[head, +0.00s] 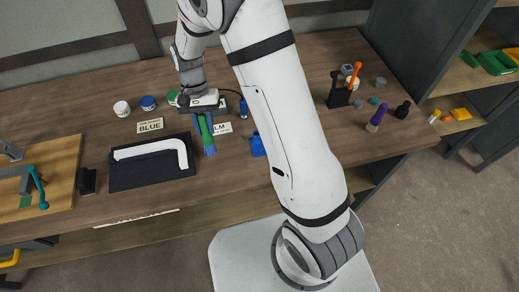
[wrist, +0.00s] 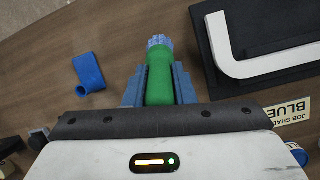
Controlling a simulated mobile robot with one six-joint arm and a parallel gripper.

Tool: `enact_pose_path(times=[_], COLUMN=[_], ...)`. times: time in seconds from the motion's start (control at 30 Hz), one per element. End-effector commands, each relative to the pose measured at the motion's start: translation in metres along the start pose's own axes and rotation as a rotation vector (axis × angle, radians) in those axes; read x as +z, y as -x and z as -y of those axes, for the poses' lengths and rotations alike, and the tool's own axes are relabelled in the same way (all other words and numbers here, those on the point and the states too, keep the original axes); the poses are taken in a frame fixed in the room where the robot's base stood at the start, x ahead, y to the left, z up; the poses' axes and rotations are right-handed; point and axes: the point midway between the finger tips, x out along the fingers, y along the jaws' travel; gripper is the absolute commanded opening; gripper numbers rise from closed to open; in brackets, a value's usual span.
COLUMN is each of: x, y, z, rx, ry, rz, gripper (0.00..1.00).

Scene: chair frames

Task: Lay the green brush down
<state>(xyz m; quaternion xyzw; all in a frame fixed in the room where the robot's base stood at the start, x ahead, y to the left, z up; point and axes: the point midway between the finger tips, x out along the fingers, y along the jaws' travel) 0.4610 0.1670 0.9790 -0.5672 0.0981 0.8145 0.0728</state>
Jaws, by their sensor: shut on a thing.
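The green brush (head: 206,131) is in the grip of my gripper (head: 203,122), above or on the wooden workbench just right of the black mat; I cannot tell whether it touches the bench. In the wrist view the brush's green handle (wrist: 160,82) sits between the two blue fingers of my gripper (wrist: 159,88). Its bluish bristles (wrist: 159,41) point away from my wrist, and toward the bench's front edge in the head view. The handle's rear end is hidden by my gripper body.
The black mat (head: 120,178) carries a white bent part (head: 152,148). A BLUE card (head: 150,125) and paint pots (head: 148,103) lie behind it. A small blue item (head: 257,146) is right of the brush. A black holder (head: 338,94) stands farther right. Bare bench lies in front of the brush.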

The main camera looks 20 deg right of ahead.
Motion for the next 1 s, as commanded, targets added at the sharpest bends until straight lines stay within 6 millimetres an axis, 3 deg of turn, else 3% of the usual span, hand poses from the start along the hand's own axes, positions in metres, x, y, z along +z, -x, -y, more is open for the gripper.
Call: enact_pose_path(times=[0.97,1.0], x=[-0.01,-0.01], y=[-0.029,-0.028], z=[0.002,0.002], rx=[0.0,0.0], ry=[0.0,0.0], rz=[0.001,0.0], gripper=[0.0,0.26])
